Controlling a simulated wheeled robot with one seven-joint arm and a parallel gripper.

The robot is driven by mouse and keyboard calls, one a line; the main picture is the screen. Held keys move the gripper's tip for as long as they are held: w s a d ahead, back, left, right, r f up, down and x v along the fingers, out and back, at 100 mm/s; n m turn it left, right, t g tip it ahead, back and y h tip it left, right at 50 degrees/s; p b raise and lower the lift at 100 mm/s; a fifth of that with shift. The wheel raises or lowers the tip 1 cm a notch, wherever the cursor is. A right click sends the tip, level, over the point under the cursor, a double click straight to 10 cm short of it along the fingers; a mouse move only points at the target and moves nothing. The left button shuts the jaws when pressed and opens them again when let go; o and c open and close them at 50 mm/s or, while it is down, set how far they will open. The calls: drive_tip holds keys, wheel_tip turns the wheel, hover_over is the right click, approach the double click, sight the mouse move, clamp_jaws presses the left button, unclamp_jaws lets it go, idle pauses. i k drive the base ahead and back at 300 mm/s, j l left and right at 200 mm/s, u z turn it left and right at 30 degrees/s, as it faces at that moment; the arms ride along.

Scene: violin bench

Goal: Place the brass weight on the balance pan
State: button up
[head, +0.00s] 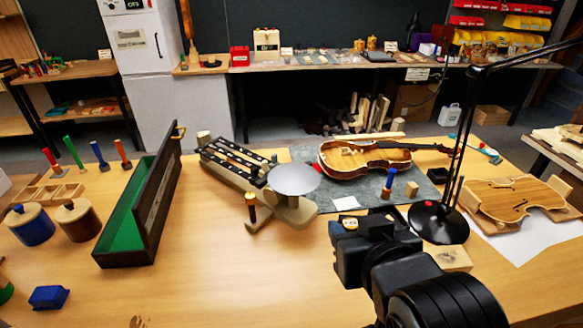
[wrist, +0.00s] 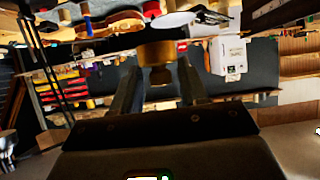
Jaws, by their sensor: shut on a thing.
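My gripper (head: 345,236) is at the front middle of the bench in the head view. It is shut on the brass weight (wrist: 157,62), which shows between the two fingers in the wrist view. In the head view the weight is mostly hidden by the gripper, with only a small brassy part at the tips. The balance pan (head: 294,179) is a grey round disc on a wooden balance (head: 236,172). It lies to the left of and beyond my gripper, with a clear gap between them. The pan looks empty.
A black lamp (head: 439,221) stands close to the right of my gripper. A violin body (head: 372,158) lies on a grey mat behind. A long green-lined case (head: 145,207) is on the left. The front middle bench is clear.

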sight(294, 177)
drive_tip(key=i+j, duration=0.15)
drive_tip(key=i, duration=0.25)
drive_tip(key=i+j, duration=0.15)
drive_tip(key=i, duration=0.25)
drive_tip(key=i+j, duration=0.2)
drive_tip(key=i, duration=0.15)
